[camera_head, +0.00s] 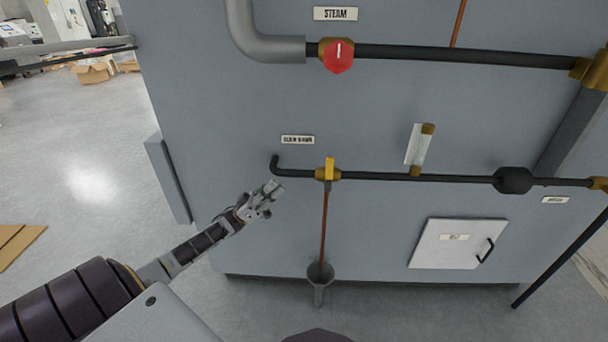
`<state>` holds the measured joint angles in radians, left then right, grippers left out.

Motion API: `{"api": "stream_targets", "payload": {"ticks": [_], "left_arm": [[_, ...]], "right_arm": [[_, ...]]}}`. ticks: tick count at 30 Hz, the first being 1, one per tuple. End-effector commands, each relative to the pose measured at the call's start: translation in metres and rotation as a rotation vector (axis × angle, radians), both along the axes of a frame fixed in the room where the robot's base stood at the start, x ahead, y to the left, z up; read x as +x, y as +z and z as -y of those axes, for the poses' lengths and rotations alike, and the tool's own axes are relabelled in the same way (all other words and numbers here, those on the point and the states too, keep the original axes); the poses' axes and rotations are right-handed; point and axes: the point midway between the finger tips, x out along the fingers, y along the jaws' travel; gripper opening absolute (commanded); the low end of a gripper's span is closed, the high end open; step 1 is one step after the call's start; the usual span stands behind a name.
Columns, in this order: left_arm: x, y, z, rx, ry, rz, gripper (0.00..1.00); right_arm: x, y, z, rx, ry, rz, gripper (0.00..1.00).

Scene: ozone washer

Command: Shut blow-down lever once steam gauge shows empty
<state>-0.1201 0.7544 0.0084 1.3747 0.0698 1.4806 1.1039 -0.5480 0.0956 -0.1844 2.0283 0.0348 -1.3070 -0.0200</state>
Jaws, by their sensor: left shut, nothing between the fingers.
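The blow-down lever (330,167) is a small yellow handle on a brass valve, standing upright across the dark horizontal pipe, below and right of the blow-down label (297,140). A glass gauge tube (415,146) with brass ends stands slightly tilted above the same pipe, to the right. It looks pale and clear, but I cannot make out a level in it. My left gripper (272,196) is shut and empty, left of and a little below the lever and apart from it. My right gripper is not in view.
A red knob (338,56) sits on the upper pipe under the steam label (336,14). A copper pipe (324,230) drops from the lever's valve to a grey funnel (319,285). A white hatch (437,249) is at lower right. Open floor and cardboard boxes (92,72) lie left.

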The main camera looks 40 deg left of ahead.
Motion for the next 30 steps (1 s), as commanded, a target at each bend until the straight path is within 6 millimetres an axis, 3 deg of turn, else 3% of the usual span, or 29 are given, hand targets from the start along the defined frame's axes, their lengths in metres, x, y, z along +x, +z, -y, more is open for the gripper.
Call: {"api": "stream_targets", "payload": {"ticks": [11,30], "left_arm": [[0.009,0.018,0.015,0.0,-0.001,0.001,0.0],[0.041,0.071,0.067,-0.001,0.0,0.002,0.0]], "right_arm": [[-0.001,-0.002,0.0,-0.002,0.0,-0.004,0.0],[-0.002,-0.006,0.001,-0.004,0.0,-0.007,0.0]]}}
